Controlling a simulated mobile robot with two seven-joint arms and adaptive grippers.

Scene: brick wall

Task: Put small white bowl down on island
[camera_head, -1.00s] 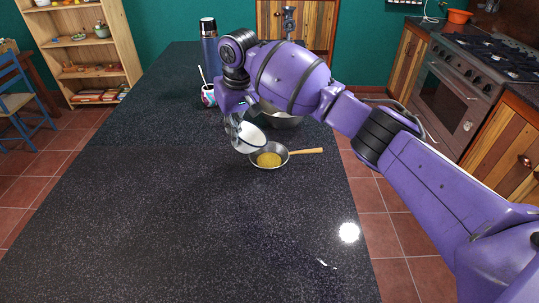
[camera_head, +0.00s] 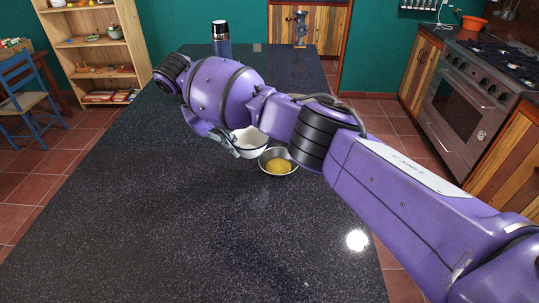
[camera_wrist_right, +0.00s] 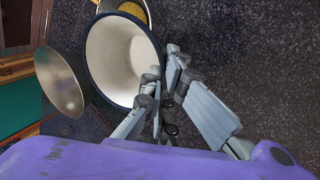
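The small white bowl (camera_head: 250,144) has a dark rim and stands close to upright at the island (camera_head: 150,220). I cannot tell whether its base touches the top. My right gripper (camera_head: 233,143) is at the bowl's left side in the head view. In the right wrist view, its fingers (camera_wrist_right: 163,75) straddle the wall of the white bowl (camera_wrist_right: 115,55), one inside and one outside, closed on it. The bowl looks empty inside. My left gripper is not in view.
A small pan (camera_head: 266,159) with yellow contents sits right beside the white bowl. A larger metal bowl (camera_wrist_right: 60,85) is close by in the wrist view, hidden by my arm in the head view. A flask (camera_head: 221,40) stands farther back. The near island top is clear.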

